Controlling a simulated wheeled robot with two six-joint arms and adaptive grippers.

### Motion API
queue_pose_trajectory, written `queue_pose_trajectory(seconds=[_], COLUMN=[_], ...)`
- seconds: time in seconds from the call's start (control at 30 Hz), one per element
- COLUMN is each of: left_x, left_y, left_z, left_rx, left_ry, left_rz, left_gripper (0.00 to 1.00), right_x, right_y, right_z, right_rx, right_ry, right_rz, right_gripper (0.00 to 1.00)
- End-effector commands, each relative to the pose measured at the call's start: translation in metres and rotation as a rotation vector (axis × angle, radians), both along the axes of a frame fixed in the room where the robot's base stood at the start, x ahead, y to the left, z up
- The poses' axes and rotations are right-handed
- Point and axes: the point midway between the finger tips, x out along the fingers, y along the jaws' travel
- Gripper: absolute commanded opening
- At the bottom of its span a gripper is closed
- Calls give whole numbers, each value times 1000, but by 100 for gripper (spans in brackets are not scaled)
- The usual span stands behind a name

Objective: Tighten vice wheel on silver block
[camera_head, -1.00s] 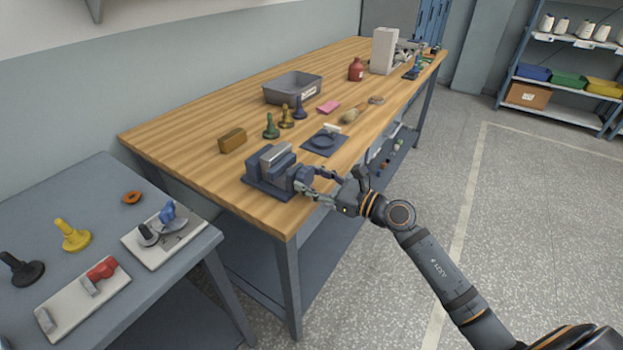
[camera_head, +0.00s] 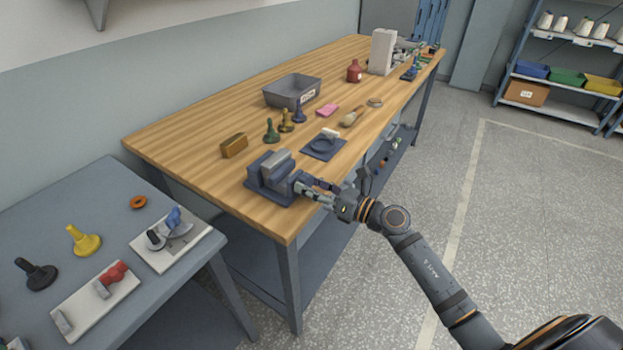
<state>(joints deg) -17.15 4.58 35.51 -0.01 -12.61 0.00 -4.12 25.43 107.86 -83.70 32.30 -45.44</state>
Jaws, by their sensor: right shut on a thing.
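The blue-grey vice (camera_head: 262,181) stands near the front corner of the wooden bench. The silver block (camera_head: 277,163) sits upright between its jaws and sticks out at the top. My right gripper (camera_head: 303,187) is at the vice's right side, its fingers shut where the vice wheel is. The wheel is mostly hidden by the fingers, so its turn cannot be told. My left gripper is not in view.
On the wooden bench (camera_head: 190,148), a brass block (camera_head: 234,145), several coloured stamps, a dark blue pad (camera_head: 324,148) and a grey bin (camera_head: 291,101) lie behind the vice. A lower grey table (camera_head: 60,208) with fixtures stands at left.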

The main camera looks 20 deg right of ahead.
Motion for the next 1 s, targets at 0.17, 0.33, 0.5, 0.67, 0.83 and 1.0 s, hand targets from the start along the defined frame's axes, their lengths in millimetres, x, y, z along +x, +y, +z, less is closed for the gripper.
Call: queue_pose_trajectory(seconds=[0.17, 0.33, 0.5, 0.67, 0.83, 1.0], left_x=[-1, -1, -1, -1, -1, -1], left_y=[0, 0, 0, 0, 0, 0], left_z=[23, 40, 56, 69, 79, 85], left_rx=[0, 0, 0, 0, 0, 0], left_ry=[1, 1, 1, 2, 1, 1], left_rz=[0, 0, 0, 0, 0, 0], left_gripper=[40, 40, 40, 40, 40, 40], right_x=[0, 1, 1, 1, 1, 1], right_y=[0, -1, -1, -1, -1, -1], right_z=[6, 5, 5, 4, 2, 1], right_rx=[133, 261, 380, 479, 559, 616], right_ry=[103, 202, 295, 371, 436, 479], right_rz=[0, -2, -1, -2, -2, 0], right_gripper=[22, 22, 22, 22, 22, 22])
